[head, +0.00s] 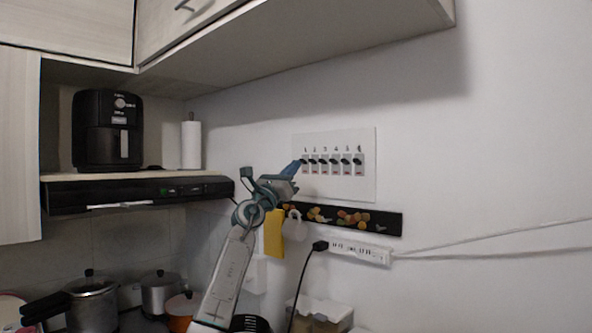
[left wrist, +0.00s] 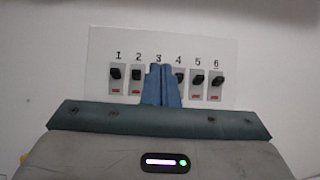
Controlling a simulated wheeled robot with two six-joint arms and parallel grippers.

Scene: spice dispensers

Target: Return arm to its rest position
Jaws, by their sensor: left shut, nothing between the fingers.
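My left gripper (head: 297,168) is raised in front of the wall, its blue fingers at the left side of a white panel (head: 364,187) with a row of numbered black levers. In the left wrist view the fingers of my left gripper (left wrist: 162,84) are together and empty. They cover the lever under number 3 and part of the one under 4. The levers under 1, 2, 5 and 6 show clear on the panel (left wrist: 108,44). I cannot tell whether the fingers touch the panel. My right gripper is in neither view.
Below the panel are a dark strip with food pictures (head: 378,221), a white power strip (head: 360,252) with a black plug, and a yellow cloth (head: 273,234). A black air fryer (head: 107,131) and paper roll (head: 191,145) stand on the left shelf. Pots (head: 92,304) are below. Cabinets hang above.

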